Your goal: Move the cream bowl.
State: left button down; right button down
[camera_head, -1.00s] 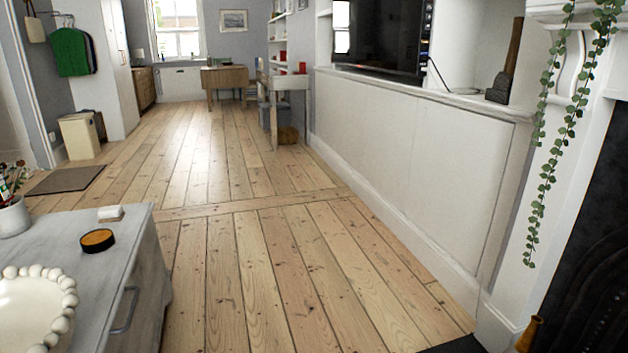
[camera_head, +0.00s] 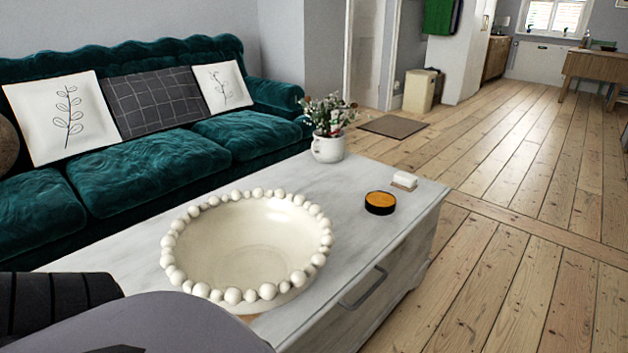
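The cream bowl (camera_head: 246,240) sits upright on the pale grey-white coffee table (camera_head: 375,240), near the table's front edge. It is wide and shallow, has a rim of round beads, and looks empty. Dark and grey parts of my own arm show at the bottom left, close to the bowl's near left side in the picture. No gripper fingers show in the head view.
A white pot of flowers (camera_head: 328,148), a small white block (camera_head: 404,181) and a round black-and-orange tin (camera_head: 380,203) stand on the table's far end. A green sofa (camera_head: 150,170) runs along its left. Bare floorboards (camera_head: 520,270) lie open to the right.

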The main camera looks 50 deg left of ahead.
aim_at(257, 253)
jog(key=i+u, duration=0.5)
jog(key=i+l+u, duration=0.15)
jog(key=i+u, duration=0.3)
jog(key=i+l+u, duration=0.25)
jog(key=u, duration=0.25)
jog(key=i+l+u, duration=0.3)
jog(key=u, duration=0.15)
jog(key=i+l+u, duration=0.2)
jog(key=l+u, duration=0.3)
jog(key=l, duration=0.15)
jog(key=i+l+u, duration=0.15)
jog(key=l+u, duration=0.6)
jog(key=l, duration=0.35)
jog(key=l+u, duration=0.25)
jog(key=l, duration=0.4)
